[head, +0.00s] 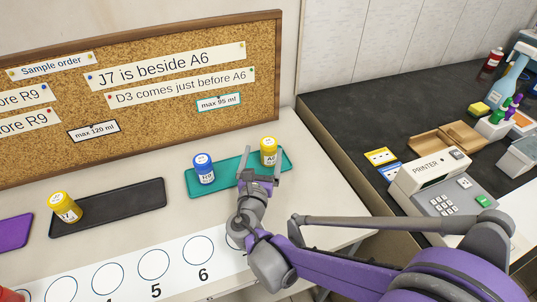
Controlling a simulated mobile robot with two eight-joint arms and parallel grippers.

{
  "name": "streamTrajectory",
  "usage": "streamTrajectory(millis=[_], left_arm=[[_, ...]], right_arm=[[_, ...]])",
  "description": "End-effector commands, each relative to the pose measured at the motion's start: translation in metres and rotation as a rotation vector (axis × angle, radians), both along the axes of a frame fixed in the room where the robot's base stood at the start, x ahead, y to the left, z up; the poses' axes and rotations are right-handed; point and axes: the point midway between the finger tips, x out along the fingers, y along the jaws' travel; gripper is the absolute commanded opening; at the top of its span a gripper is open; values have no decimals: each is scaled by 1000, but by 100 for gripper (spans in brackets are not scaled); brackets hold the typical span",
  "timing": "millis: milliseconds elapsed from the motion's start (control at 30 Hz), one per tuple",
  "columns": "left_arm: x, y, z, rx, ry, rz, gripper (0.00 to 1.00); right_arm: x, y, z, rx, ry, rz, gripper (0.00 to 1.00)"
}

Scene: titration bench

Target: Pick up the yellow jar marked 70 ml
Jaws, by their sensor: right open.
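A yellow jar (268,157) with a white lid label stands upright at the right end of the teal tray (222,185). Another yellow jar (67,212) stands on the black tray (130,208) at the left. No 70 ml mark can be read on either jar. My right gripper (261,152) is open at the teal tray, its fingers reaching up on either side of the yellow jar in the picture. Whether a finger touches the jar, I cannot tell. My left gripper is not in view.
A blue jar (203,169) stands on the teal tray, left of my right gripper. A strip with numbered circles (153,264) lies in front of the trays. A corkboard (160,135) with notes stands behind. A printer (432,180) is on the dark counter at right.

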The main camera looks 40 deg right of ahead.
Motion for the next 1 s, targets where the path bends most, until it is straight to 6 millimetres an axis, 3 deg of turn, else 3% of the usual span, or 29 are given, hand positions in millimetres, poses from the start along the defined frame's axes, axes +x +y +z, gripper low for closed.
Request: streamTrajectory(millis=[600,933,1000], left_arm=[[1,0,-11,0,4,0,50],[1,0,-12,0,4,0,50],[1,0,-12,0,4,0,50]], right_arm=[[45,-62,2,5,-2,-3,95],[51,-67,3,5,-2,-1,95],[51,-67,3,5,-2,-1,84]])
